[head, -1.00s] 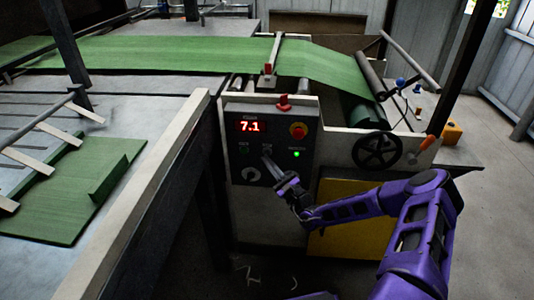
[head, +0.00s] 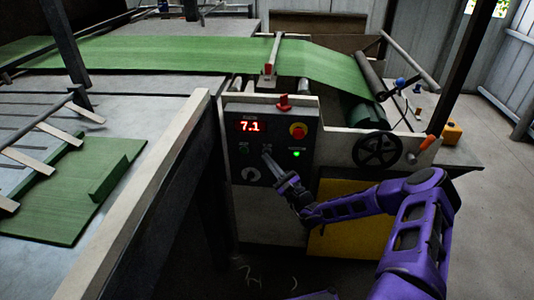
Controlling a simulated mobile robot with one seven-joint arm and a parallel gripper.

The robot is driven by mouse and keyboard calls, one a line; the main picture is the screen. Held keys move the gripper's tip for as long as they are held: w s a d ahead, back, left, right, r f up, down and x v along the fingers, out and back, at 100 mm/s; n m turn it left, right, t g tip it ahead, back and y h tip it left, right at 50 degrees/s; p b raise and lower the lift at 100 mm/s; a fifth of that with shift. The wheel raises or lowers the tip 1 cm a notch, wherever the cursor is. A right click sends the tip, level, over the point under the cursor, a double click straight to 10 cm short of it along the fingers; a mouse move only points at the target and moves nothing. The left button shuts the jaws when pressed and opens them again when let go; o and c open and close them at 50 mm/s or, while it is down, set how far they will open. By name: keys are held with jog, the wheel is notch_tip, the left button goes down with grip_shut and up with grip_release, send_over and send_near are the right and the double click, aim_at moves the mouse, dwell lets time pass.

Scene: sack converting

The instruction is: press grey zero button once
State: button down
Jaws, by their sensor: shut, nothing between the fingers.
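The control panel (head: 276,126) is a dark box face with a red display (head: 250,126) reading 7.1. A green button (head: 243,149) sits below the display, and a small greyish button (head: 266,148) lies to its right, just above my fingertips. I cannot read its label, so I cannot tell surely that it is the grey zero button. My gripper (head: 267,157) is shut and empty, its tip at or close to the panel just below that button. I cannot tell whether it touches the panel.
A red part (head: 284,101) stands on top. A black handwheel (head: 378,149) is to the right. Green web (head: 160,52) runs behind.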

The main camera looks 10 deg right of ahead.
jog(key=shift+w+d, duration=0.15)
jog(key=shift+w, duration=0.25)
dwell(0.6)
jog(key=shift+s+r, duration=0.1)
jog(key=shift+s+a+p, duration=0.25)
jog(key=shift+s+p, duration=0.45)
jog(key=shift+s, duration=0.1)
jog(key=s+p, duration=0.1)
jog(key=s+a+p, duration=0.1)
jog(key=s, duration=0.1)
jog(key=s+p, duration=0.1)
jog(key=shift+s+a, duration=0.3)
jog(key=shift+a, duration=0.1)
dwell(0.5)
